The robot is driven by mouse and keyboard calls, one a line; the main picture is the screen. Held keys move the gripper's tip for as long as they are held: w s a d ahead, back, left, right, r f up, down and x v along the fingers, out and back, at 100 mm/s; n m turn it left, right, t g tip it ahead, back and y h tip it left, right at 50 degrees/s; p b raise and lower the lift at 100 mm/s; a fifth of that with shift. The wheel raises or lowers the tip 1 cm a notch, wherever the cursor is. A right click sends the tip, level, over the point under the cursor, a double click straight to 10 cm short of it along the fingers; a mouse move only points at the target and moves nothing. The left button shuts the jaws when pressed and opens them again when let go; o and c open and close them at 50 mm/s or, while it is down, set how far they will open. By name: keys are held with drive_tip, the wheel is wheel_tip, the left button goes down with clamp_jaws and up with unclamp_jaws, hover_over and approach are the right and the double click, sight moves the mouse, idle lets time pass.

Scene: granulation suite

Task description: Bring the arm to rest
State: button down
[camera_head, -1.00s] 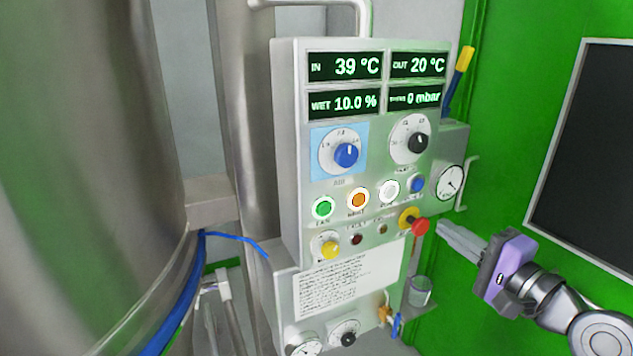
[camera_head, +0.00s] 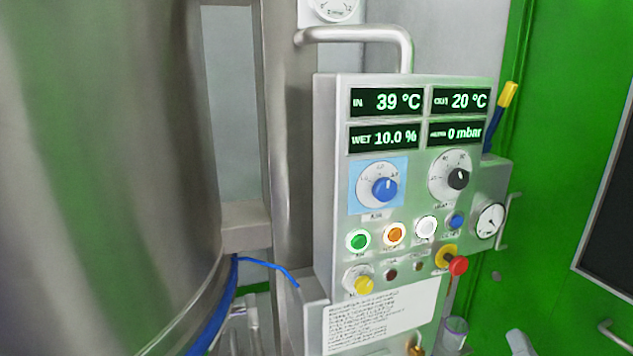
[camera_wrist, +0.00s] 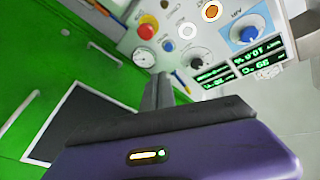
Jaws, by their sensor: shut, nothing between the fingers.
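My gripper (camera_wrist: 161,80) shows in the wrist view with its two grey fingers together and nothing between them. Its purple body fills the bottom of that view. In the head view only a grey tip (camera_head: 519,343), which looks like the end of my gripper, shows at the bottom edge, right of the control panel (camera_head: 325,200). The rest of the arm is out of that view. In the wrist view the panel (camera_wrist: 130,42) lies beyond the fingers, tilted, with a clear gap as far as I can tell.
A red emergency button (camera_head: 459,265) juts from the panel's lower right. A clear cup (camera_head: 454,333) sits below it. A large steel vessel (camera_head: 110,150) stands at left. A green wall (camera_head: 560,180) with a dark board (camera_head: 612,210) and a handle (camera_head: 613,333) is at right.

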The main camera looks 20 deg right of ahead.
drive_tip(key=s+a+f+n+g+y, duration=0.1)
drive_tip(key=s+a+f+n+y, duration=0.3)
drive_tip(key=s+a, duration=0.5)
drive_tip(key=s+a+f+n+g+y, duration=0.2)
drive_tip(key=s+a+f+n, duration=0.5)
drive_tip(key=s, duration=0.6)
drive_tip(key=a+f+y, duration=0.1)
drive_tip(key=a+f, duration=0.1)
drive_tip(key=a, duration=0.1)
drive_tip(key=shift+s+a+f+n+g+y, duration=0.15)
drive_tip(key=shift+s+a+n+g+y, duration=0.15)
drive_tip(key=shift+s+n+y, duration=0.1)
drive_tip(key=shift+d, duration=0.1)
